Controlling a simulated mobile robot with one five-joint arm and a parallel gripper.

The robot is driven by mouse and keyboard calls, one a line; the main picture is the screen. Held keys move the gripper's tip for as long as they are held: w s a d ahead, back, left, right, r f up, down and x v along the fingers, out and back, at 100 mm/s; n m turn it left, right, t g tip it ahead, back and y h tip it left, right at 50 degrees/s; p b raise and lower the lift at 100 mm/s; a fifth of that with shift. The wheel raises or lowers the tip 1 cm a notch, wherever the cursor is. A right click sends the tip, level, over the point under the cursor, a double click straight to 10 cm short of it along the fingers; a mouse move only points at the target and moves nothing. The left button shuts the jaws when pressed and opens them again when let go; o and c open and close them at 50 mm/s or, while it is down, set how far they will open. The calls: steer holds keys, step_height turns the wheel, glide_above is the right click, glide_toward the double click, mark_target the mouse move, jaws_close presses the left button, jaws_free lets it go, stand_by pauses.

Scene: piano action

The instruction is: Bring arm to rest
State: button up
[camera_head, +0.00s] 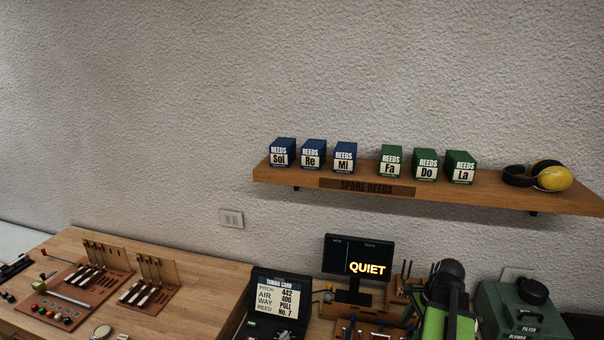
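A bright green and black part, which looks like my own arm, rises from the bottom edge at the lower right. Its upper end is black and rounded. No gripper fingers can be made out, and nothing shows as held. The arm part covers some of the bench behind it.
A wooden shelf (283,176) on the wall bears blue and green reed boxes and yellow ear defenders (553,178). Below stand a monitor reading QUIET (367,268), a tuning card (278,297) and a green blower box (500,310). Tool boards lie on the left bench (205,268).

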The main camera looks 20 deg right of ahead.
steer(key=w+a+n+h, duration=0.1)
steer(key=w+a+n, duration=0.45)
steer(key=a, duration=0.75)
steer(key=w+a+n+g, duration=0.1)
steer(key=w+a+n, duration=0.2)
steer(key=a+n, duration=0.75)
steer(key=w+a+n+h, duration=0.1)
steer(key=w+a+n, duration=0.3)
steer(key=a, duration=1.1)
step_height(320, 180, down, 11)
steer(key=s+g+b, duration=0.1)
steer(key=s+b, duration=0.1)
steer(key=b, duration=0.8)
steer(key=shift+f+n+b, duration=0.2)
steer(key=shift+n+b, duration=0.1)
steer(key=shift+b, duration=0.05)
steer(key=shift+s, duration=0.1)
